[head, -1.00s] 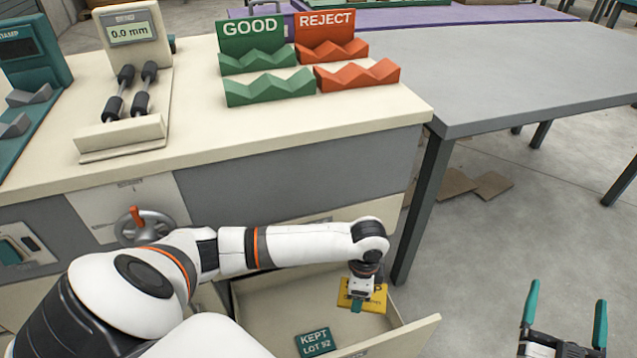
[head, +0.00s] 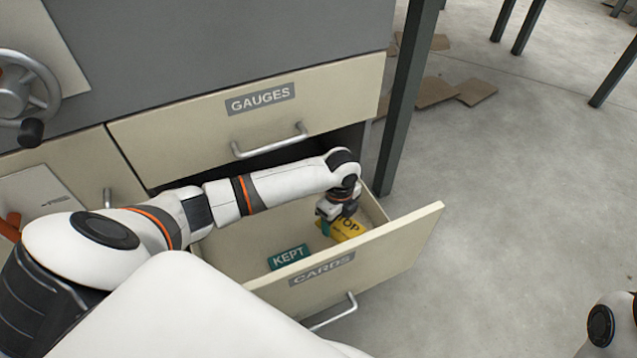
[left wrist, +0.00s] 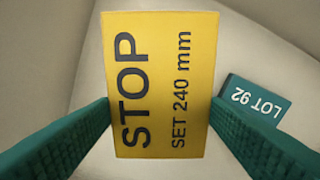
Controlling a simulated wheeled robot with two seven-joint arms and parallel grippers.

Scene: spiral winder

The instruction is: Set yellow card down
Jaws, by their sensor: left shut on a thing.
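The yellow card (head: 350,229), marked STOP, is at the right end of the open CARDS drawer (head: 390,250). In the left wrist view the yellow card (left wrist: 160,60) reads STOP SET 240 mm and spans between my green fingers. My left gripper (head: 328,222) reaches down into the drawer and is shut on the yellow card. I cannot tell whether the card touches the drawer floor. A green KEPT card (head: 289,257) lies to the left; its LOT 92 part (left wrist: 255,107) shows in the left wrist view. My right gripper is out of view.
The GAUGES drawer (head: 200,120) is shut above, close over my left arm. The CARDS drawer's front wall and handle (head: 330,312) stand nearest. A table leg (head: 408,100) rises behind on the right. The drawer floor left of the KEPT card looks clear.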

